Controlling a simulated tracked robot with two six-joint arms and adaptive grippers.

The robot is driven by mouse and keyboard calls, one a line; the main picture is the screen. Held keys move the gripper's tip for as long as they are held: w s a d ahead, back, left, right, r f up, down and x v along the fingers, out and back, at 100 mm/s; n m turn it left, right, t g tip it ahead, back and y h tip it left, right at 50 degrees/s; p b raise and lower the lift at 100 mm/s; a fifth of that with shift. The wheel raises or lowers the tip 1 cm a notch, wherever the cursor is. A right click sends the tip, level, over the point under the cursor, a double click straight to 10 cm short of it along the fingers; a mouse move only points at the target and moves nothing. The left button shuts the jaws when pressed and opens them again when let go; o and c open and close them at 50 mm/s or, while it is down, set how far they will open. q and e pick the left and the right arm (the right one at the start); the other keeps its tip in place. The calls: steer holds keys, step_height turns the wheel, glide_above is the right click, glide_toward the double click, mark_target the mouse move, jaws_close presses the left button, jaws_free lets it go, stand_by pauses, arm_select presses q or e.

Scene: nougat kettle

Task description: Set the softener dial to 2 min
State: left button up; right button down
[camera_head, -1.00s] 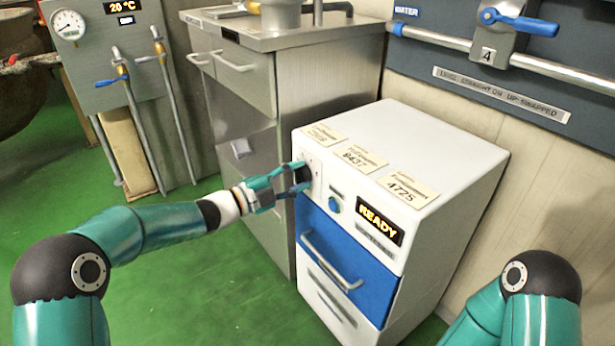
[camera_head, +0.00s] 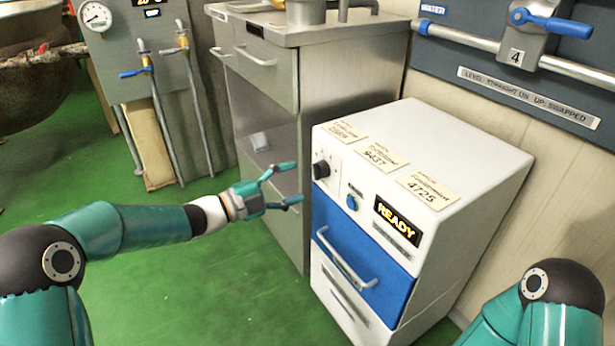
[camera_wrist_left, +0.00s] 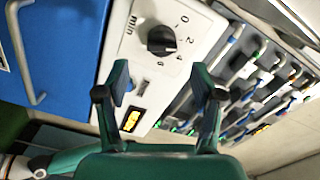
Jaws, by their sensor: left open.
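The softener is a white cabinet (camera_head: 440,150) with a blue front drawer. Its black dial (camera_head: 321,170) is at the upper left of the front; in the left wrist view the dial (camera_wrist_left: 161,41) sits beside a scale marked 0, 2, 4, 6 and "min". The dial's ridge lies roughly sideways in that view, towards the 4 side; the exact setting is too small to tell. My left gripper (camera_head: 293,183) is open and empty, to the left of the dial and apart from it. The left wrist view shows its spread fingers (camera_wrist_left: 160,88) below the dial. My right gripper is out of view.
A blue button (camera_head: 351,203) and a READY display (camera_head: 397,221) are right of the dial. Paper labels (camera_head: 385,155) lie on top. A drawer handle (camera_head: 345,260) juts out below. A steel cabinet (camera_head: 290,110) stands behind; green floor (camera_head: 230,290) is clear.

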arm_select(q)
steer(key=shift+v, duration=2.8)
steer(key=shift+f, duration=0.1)
steer(key=s+d+f+n+g+y+p, duration=0.1)
steer(key=s+d+f+n+y+p, duration=0.15)
steer(key=s+f+n, duration=0.55)
steer(key=s+d+f+n+g+y+p, duration=0.1)
steer(key=f+n+y+p, duration=0.4)
steer(key=f, duration=0.7)
steer(key=s+a+f+n+g+y, duration=0.2)
steer(key=s+f+n+g, duration=0.35)
steer(key=s, duration=0.55)
steer(key=s+a+f+n+g+y, duration=0.1)
steer(key=s+a+f+n+g, duration=0.15)
steer(key=s+f+n, duration=0.65)
step_height(320, 180, up, 41)
steer(key=s+m+p, duration=0.1)
steer(key=s+p, duration=0.1)
steer(key=p, duration=3.5)
steer(key=shift+d+r+p, duration=0.15)
steer(key=shift+d+p, duration=0.2)
steer(key=shift+d, duration=0.1)
